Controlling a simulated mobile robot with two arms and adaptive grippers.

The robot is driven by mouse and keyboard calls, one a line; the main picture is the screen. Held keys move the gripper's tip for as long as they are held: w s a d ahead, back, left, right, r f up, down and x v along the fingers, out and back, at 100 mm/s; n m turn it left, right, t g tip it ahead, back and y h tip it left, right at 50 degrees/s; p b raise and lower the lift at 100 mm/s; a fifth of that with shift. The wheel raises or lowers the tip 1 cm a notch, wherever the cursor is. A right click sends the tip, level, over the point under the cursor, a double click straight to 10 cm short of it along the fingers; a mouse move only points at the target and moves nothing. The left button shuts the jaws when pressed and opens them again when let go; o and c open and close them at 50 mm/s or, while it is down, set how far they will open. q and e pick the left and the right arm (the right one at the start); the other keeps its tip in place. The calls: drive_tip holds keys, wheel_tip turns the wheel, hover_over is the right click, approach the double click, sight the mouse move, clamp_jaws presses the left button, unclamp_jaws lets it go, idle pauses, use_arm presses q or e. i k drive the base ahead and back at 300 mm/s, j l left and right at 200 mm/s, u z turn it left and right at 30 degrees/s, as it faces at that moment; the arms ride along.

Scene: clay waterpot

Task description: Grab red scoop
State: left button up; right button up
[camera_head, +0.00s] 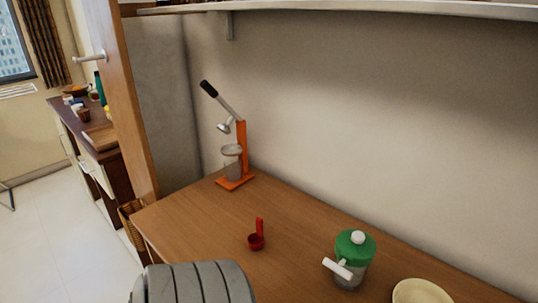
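The red scoop (257,240) rests on the wooden table (200,228), near the middle of the view. Its bowl is toward me and its handle points up and away in the picture. Nothing touches it. A grey ribbed part, which seems to be mine, shows at the bottom edge, below and left of the scoop. Neither gripper's fingers can be seen.
An orange press (241,150) with a black-tipped lever stands at the table's back left. A green-lidded jar (355,250) with a white handle stands right of the scoop. A pale bowl (421,293) is at the lower right. A shelf (370,10) runs overhead.

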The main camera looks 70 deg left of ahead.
sight(254, 240)
drive_tip(key=u, duration=1.4)
